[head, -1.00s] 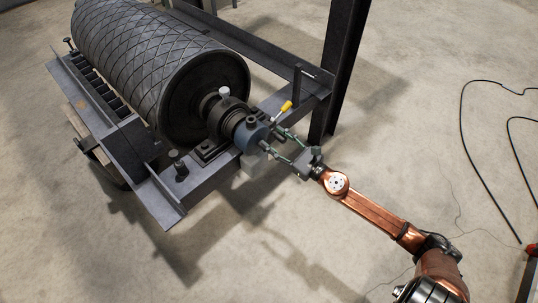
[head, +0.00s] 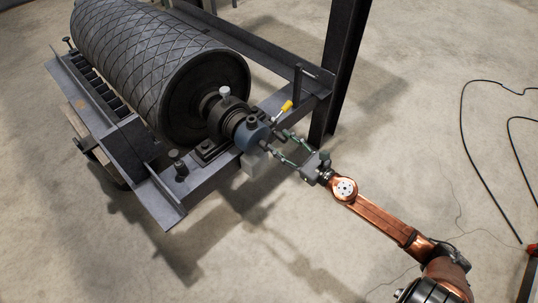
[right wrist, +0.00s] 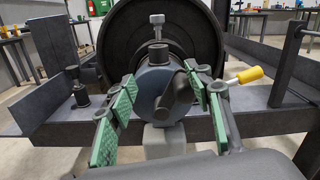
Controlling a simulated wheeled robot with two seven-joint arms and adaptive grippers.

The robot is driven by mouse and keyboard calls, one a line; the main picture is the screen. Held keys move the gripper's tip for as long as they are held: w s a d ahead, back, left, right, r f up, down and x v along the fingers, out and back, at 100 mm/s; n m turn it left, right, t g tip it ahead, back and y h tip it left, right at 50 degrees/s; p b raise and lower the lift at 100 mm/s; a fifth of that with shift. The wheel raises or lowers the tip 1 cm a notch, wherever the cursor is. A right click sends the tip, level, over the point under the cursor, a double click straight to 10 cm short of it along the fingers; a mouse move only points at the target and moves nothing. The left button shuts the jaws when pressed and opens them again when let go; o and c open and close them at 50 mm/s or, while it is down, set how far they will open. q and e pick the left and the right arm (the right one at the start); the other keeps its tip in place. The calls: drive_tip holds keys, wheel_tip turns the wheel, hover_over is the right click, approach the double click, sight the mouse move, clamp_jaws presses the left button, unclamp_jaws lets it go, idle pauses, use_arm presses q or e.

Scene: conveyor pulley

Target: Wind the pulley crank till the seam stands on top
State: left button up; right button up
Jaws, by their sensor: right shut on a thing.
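The pulley drum (head: 150,65), dark with a diamond-patterned covering, lies in its steel frame at the upper left; I cannot make out a seam. Its end disc (right wrist: 205,35) fills the upper middle of the right wrist view. A blue-grey hub (head: 252,137) sits on the near shaft end and carries the short dark crank (right wrist: 172,98). My right gripper (head: 273,142) is at the hub, shut on the crank; its green-padded fingers (right wrist: 162,100) stand on both sides, the right one close against it. My left gripper is not in view.
A yellow-tipped lever (head: 286,106) sticks out just right of the hub. A pale T-shaped pin (head: 225,95) stands above the shaft. A dark steel post (head: 340,65) rises at the right frame end.

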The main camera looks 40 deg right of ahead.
drive_tip(key=s, duration=0.1)
drive_tip(key=s+f, duration=0.1)
drive_tip(key=s, duration=0.2)
drive_tip(key=shift+s+d+f+b, duration=0.1)
drive_tip(key=shift+s+f+b, duration=0.15)
drive_tip(key=shift+b, duration=0.05)
drive_tip(key=shift+r, duration=0.1)
idle(0.4)
